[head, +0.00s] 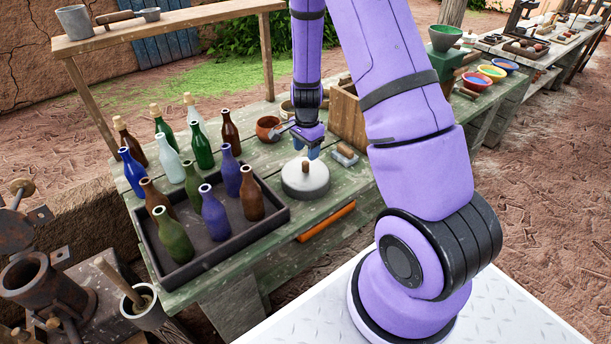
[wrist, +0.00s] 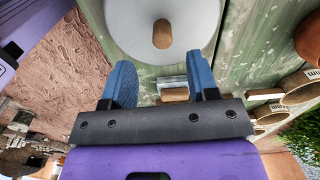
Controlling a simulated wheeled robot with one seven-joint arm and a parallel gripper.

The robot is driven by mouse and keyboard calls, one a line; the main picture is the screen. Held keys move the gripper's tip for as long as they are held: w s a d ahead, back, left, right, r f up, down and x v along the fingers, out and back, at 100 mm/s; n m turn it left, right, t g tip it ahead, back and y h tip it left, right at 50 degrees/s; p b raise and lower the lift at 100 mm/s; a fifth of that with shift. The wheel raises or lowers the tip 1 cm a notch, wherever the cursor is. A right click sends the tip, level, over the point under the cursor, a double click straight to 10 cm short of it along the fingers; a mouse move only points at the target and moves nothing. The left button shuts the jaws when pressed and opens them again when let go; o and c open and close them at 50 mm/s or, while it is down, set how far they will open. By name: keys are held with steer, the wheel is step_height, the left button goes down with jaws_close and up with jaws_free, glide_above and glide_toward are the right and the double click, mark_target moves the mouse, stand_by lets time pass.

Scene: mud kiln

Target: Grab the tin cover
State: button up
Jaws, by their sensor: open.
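The tin cover (head: 305,182) is a round pale grey lid with a small brown wooden knob on top. It sits on the green plank table near its front edge, right of the bottle tray. My gripper (head: 311,151) is above and just behind it, pointing down. In the wrist view the cover (wrist: 190,25) lies ahead of the fingertips, with its knob (wrist: 162,34) beyond and between the blue fingers. My gripper (wrist: 162,78) is open and empty. Whether a fingertip touches the cover's top I cannot tell.
A dark tray (head: 274,213) with several bottles stands left of the cover. A reddish clay pot (head: 268,128) is behind it, and a wooden box (head: 348,118) stands behind right. A small block with a wooden handle (head: 345,154) lies close right. An orange bar (head: 326,221) is at the table's front edge.

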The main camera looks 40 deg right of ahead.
mark_target(306, 162)
steer(key=shift+w+f, duration=0.15)
steer(key=shift+f, duration=2.95)
steer(key=shift+c, duration=0.2)
jaws_close()
